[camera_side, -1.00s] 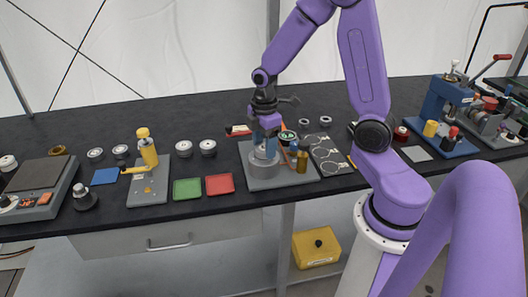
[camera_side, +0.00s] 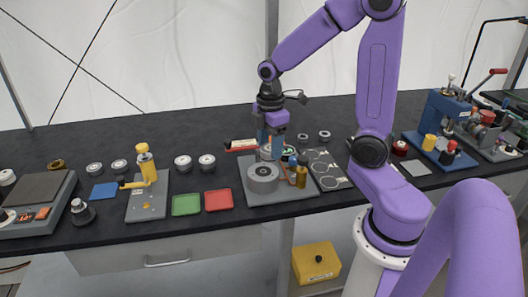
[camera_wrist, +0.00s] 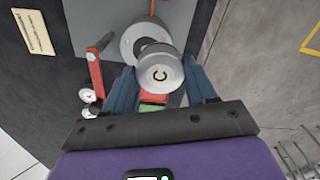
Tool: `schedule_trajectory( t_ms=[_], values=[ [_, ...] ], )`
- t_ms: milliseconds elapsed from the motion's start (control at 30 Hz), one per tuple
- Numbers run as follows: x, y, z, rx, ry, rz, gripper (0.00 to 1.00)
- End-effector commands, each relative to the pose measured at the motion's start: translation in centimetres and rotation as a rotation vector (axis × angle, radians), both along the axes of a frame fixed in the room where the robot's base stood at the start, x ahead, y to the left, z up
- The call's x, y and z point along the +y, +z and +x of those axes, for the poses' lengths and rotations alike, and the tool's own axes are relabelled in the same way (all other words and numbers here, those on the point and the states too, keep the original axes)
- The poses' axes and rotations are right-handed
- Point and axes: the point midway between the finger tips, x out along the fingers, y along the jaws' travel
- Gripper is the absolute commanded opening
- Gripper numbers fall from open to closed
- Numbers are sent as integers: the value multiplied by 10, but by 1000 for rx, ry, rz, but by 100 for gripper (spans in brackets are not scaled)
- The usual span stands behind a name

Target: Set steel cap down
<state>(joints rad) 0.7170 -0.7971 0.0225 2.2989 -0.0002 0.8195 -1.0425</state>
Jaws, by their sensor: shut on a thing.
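My gripper (camera_side: 270,152) is shut on the steel cap (camera_wrist: 160,74), a silvery round piece marked with a letter C. In the wrist view the cap sits between my two blue fingers. In the side view it is mostly hidden by the fingers. A grey ring-shaped cylinder (camera_side: 263,180) stands on a grey plate (camera_side: 283,196). The cap is held apart from it, toward the back of the plate. In the wrist view the cylinder (camera_wrist: 132,42) shows partly behind the cap.
A brown bottle (camera_side: 301,174) and a blue-topped item stand close right of the cylinder. A red-handled tool (camera_side: 240,145) lies behind the plate. A red tray (camera_side: 218,200) and a green tray (camera_side: 186,205) lie left. Several round metal pieces stand along the black bench.

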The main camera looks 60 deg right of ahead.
Motion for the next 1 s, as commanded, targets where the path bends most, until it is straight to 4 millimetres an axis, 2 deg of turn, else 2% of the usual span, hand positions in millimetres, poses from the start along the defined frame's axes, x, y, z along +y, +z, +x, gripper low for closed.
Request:
schedule_trajectory(
  t_ms=[200,600,800,1000],
  values=[
    [6,34,-27,-7,2,1,8],
    [18,59,-87,-5,2,1,8],
    [21,66,-104,-3,2,1,8],
    [22,69,-112,-1,0,0,8]
  ],
)
